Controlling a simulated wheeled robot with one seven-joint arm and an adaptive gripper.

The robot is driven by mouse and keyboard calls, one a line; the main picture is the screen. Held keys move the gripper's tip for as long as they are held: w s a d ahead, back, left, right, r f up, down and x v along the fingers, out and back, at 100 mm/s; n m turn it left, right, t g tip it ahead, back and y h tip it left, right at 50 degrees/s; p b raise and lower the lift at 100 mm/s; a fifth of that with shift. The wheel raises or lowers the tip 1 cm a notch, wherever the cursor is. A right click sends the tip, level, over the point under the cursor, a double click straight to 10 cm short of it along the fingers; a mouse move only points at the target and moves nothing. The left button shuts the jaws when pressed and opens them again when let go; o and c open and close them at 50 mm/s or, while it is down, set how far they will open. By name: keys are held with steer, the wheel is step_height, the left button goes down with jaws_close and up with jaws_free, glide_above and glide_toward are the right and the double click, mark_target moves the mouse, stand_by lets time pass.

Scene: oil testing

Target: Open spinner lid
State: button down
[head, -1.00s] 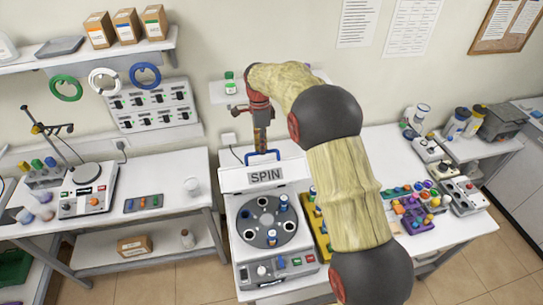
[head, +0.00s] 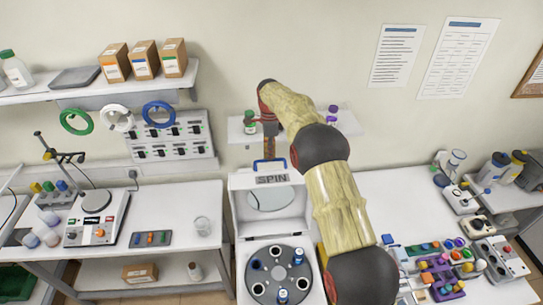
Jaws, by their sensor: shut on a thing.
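The spinner (head: 237,277) is a white machine with a grey round rotor (head: 279,278) that holds a few blue and white tubes. Its white lid (head: 242,207), marked SPIN and with a round window, stands raised at the back, so the rotor is uncovered. A blue handle (head: 270,163) sits at the lid's top edge. My gripper (head: 269,151) reaches down from above and is shut on this handle. The fingertips are small in the head view, and their exact contact is hard to see. My arm covers the area right of the spinner.
A small wall shelf behind my gripper carries a green-capped bottle (head: 250,122) and a purple-capped one (head: 332,115). Coloured racks (head: 437,274) crowd the right table.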

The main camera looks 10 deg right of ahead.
steer(key=c, duration=2.6)
jaws_free()
steer(key=shift+g, duration=0.3)
steer(key=f, duration=0.1)
steer(key=w+f, duration=0.1)
steer(key=w+f+p, duration=0.1)
steer(key=f, duration=0.1)
steer(key=shift+w, duration=0.1)
steer(key=o, duration=0.5)
steer(key=shift+s, duration=0.2)
steer(key=shift+o, duration=1.1)
steer(key=shift+w+f, duration=0.1)
steer(key=shift+w, duration=0.1)
steer(key=shift+w+d, duration=0.1)
